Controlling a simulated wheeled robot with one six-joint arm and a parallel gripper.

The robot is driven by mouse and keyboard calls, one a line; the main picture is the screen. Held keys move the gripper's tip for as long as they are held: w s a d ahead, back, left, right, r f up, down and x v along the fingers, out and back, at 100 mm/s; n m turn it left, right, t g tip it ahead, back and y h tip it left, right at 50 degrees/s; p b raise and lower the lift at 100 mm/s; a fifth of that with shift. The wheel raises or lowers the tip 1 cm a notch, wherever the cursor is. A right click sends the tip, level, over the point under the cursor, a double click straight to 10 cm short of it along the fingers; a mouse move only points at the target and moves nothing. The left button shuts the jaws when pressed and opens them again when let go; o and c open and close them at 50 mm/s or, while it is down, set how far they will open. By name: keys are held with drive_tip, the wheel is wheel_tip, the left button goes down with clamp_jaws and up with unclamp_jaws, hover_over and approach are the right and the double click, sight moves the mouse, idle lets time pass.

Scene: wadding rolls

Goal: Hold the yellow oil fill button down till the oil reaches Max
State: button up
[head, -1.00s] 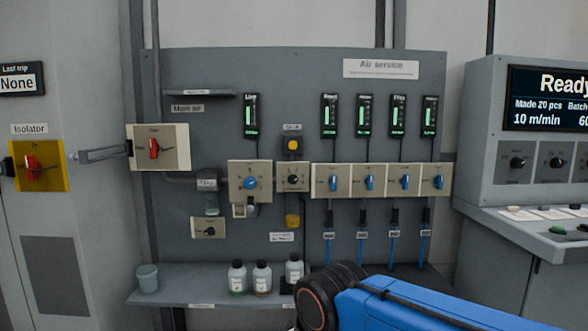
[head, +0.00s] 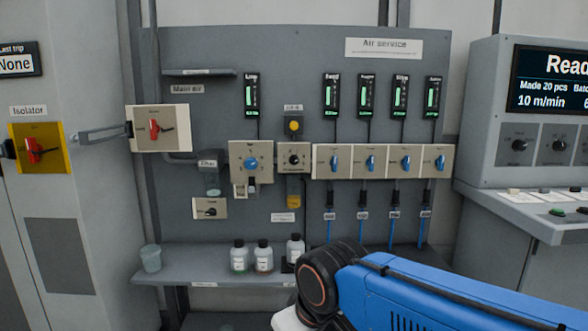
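The yellow button (head: 294,126) sits on a small dark box on the grey Air service panel (head: 221,110), above a beige plate with a black knob (head: 293,159). Below that plate hangs a small bowl with yellow oil (head: 294,201); its level marks are too small to read. My blue arm crosses the lower right of the head view, in front of the panel and shelf. My gripper is not in view, and nothing is seen touching the button.
A grey shelf (head: 205,262) below the panel holds several white bottles (head: 264,258) and a grey cup (head: 151,259). A console (head: 487,125) stands at right. Blue knobs (head: 335,163) line the panel.

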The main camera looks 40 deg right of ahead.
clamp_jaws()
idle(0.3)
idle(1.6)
